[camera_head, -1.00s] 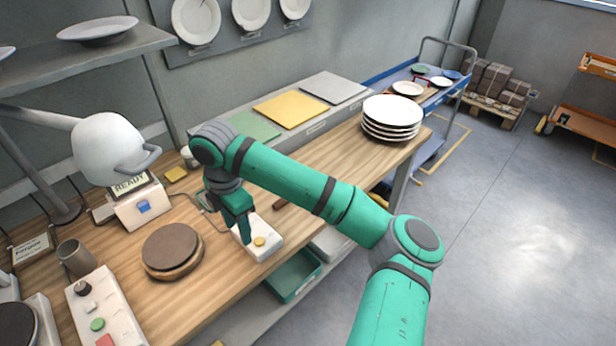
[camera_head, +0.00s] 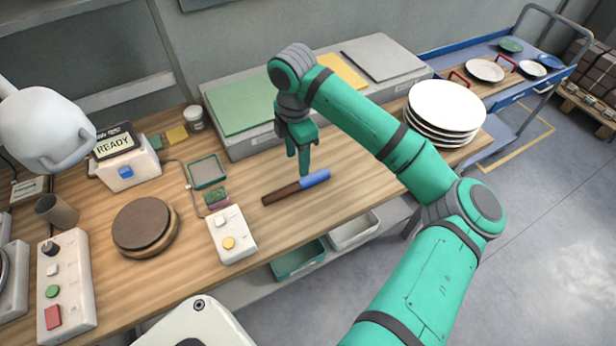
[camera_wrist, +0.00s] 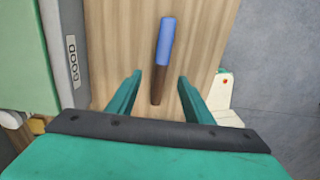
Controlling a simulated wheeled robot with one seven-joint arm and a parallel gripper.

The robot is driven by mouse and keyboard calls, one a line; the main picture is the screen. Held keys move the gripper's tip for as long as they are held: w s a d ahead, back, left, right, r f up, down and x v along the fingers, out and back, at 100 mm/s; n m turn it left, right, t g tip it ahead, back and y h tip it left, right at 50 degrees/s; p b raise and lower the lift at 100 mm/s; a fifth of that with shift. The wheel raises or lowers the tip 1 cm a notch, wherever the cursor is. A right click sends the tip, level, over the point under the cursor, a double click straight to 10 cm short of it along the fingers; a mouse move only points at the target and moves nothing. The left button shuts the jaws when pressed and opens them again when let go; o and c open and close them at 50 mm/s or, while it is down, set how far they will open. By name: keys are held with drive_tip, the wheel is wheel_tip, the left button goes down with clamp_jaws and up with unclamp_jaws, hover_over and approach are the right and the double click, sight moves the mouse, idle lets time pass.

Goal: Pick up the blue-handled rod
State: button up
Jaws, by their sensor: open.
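The rod lies on the wooden bench, with a brown shaft and a blue handle (camera_head: 314,179). Its brown end points to the lower left in the head view. My gripper (camera_head: 300,172) points down above the bench, close to the rod. In the wrist view my gripper (camera_wrist: 158,90) is open, with its two green fingers apart. The rod (camera_wrist: 162,62) runs between them, its brown end nearest the palm and its blue handle beyond the fingertips. Nothing is in the grip. The gap between fingertips and rod height is hard to tell.
A white box with a yellow button (camera_head: 231,235) stands left of the rod. A grey platform with coloured pads (camera_head: 242,143) lies behind it. A plate stack (camera_head: 446,108) stands to the right. Bare wood (camera_head: 350,195) lies right of the rod.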

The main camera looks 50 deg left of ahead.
sight(299, 183)
wheel_tip(299, 183, down, 4)
drive_tip(key=shift+r, duration=0.1)
drive_tip(key=shift+s+d+f, duration=0.1)
drive_tip(key=shift+d+f, duration=0.05)
drive_tip(key=shift+f, duration=3)
drive_tip(key=shift+c, duration=0.5)
drive_tip(key=c, duration=1.1)
